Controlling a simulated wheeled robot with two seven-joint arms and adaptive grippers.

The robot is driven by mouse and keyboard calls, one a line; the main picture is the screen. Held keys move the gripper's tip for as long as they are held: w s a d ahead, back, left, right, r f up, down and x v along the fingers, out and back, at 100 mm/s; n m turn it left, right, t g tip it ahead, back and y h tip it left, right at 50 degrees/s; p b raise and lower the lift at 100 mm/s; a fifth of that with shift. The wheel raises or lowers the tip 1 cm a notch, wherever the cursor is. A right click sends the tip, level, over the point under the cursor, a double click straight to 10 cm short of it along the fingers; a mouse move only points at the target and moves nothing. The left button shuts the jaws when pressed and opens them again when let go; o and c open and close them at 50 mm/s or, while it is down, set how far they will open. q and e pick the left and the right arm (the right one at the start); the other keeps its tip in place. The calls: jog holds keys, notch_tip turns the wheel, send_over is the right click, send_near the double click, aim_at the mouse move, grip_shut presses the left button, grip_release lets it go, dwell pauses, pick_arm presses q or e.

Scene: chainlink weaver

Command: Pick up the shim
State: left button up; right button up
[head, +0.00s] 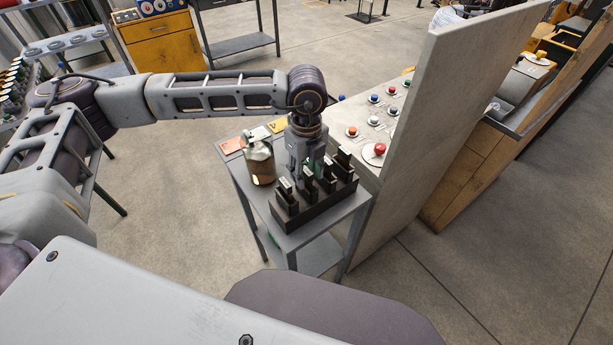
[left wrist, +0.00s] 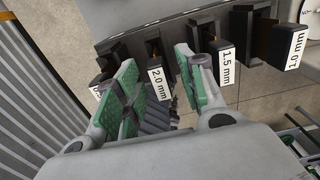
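Several dark shims with white labels stand in a black rack (head: 318,208) on a small grey table. In the left wrist view, labels read 2.0 mm on one shim (left wrist: 159,82), 1.5 mm on another (left wrist: 228,67) and 1.0 mm on a third (left wrist: 296,48). A further label at the left is partly hidden by a finger. My left gripper (head: 305,163) points down over the rack. In the left wrist view, its green-padded fingers (left wrist: 158,88) are apart, with the 2.0 mm shim showing between them. I cannot tell whether they touch it. My right gripper is not in view.
A bottle (head: 260,160) stands on the small table (head: 292,238) left of the rack. A tall pale panel (head: 445,110) rises close on the right, beside a console with colored buttons (head: 379,150).

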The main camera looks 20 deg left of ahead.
pick_arm(q)
jog(key=shift+f, duration=0.25)
grip_shut()
dwell(0.3)
